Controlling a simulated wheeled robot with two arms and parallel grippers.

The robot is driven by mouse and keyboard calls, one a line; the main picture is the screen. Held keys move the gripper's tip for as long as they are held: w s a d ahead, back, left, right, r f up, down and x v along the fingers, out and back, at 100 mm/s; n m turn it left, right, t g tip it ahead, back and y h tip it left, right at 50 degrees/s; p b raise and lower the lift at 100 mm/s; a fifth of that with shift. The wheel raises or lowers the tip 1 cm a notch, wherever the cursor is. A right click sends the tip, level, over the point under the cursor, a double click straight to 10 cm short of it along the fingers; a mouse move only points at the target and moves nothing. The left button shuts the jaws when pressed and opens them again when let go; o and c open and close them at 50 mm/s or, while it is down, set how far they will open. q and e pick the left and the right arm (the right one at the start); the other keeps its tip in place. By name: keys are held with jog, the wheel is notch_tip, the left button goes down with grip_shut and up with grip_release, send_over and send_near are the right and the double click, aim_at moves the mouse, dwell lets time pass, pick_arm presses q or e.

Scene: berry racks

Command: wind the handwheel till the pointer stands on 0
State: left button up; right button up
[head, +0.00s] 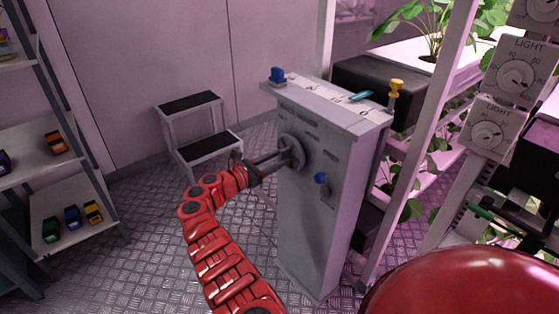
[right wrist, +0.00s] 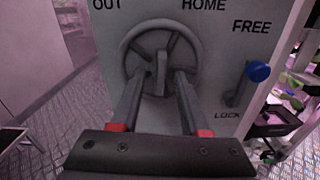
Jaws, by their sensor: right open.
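The grey handwheel (head: 292,152) is on the front of a grey cabinet (head: 310,225). It fills the upper middle of the right wrist view (right wrist: 133,65), with a grip bar (right wrist: 162,72) standing out from it. My right gripper (head: 287,155) is open at the wheel. In the right wrist view its two fingers (right wrist: 167,82) lie on either side of the grip bar, with gaps showing. On the cabinet top is a pale strip with a teal piece (head: 360,96); I cannot tell whether this is the pointer, and no figures are readable. My left gripper is not in view.
A blue-knobbed lever (right wrist: 258,71) beside the wheel points up towards FREE, with LOCK below.

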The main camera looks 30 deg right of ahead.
jog(key=shift+d, duration=0.5)
jog(key=shift+c, duration=0.2)
grip_shut()
